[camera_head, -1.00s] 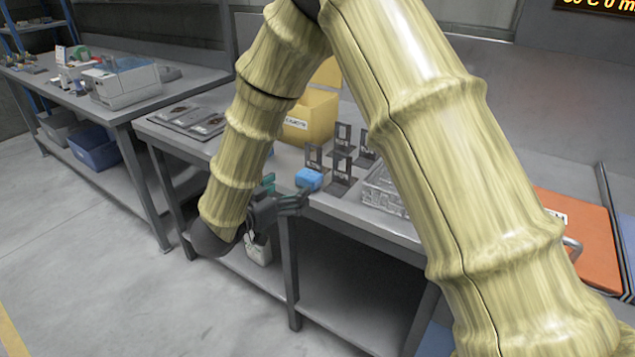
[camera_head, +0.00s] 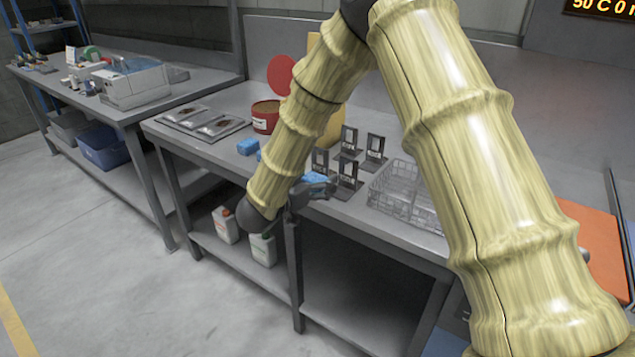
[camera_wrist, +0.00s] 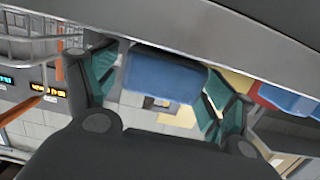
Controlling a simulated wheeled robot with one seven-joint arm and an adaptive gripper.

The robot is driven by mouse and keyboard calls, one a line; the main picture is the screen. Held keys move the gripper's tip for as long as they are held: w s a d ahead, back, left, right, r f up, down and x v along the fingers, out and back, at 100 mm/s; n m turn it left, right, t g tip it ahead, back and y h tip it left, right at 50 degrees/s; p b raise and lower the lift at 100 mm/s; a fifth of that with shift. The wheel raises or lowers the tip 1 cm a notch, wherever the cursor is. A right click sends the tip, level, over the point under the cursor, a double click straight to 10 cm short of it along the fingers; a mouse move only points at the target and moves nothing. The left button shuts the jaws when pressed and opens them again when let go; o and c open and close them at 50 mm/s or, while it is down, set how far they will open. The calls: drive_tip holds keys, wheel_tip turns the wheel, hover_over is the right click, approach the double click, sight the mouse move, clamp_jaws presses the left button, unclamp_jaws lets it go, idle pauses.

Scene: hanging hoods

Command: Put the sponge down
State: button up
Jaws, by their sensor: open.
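A blue sponge (camera_head: 316,177) is at the front edge of the grey table (camera_head: 375,217) in the head view, partly hidden by my gripper (camera_head: 312,190). In the wrist view the sponge (camera_wrist: 165,74) lies between the two teal fingertips of my gripper (camera_wrist: 158,88), close against the grey surface along the top of the picture. The fingers are apart, one on each side of it. A narrow gap shows at the left finger; contact at the right finger cannot be told.
Black upright stands (camera_head: 348,172) and a wire rack (camera_head: 408,192) are right of the sponge. Another blue sponge (camera_head: 247,146), a red container (camera_head: 265,116) and trays (camera_head: 203,122) lie left. White bottles (camera_head: 263,249) stand on the lower shelf.

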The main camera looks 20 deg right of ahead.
drive_tip(key=c, duration=1)
drive_tip(key=shift+r, duration=0.2)
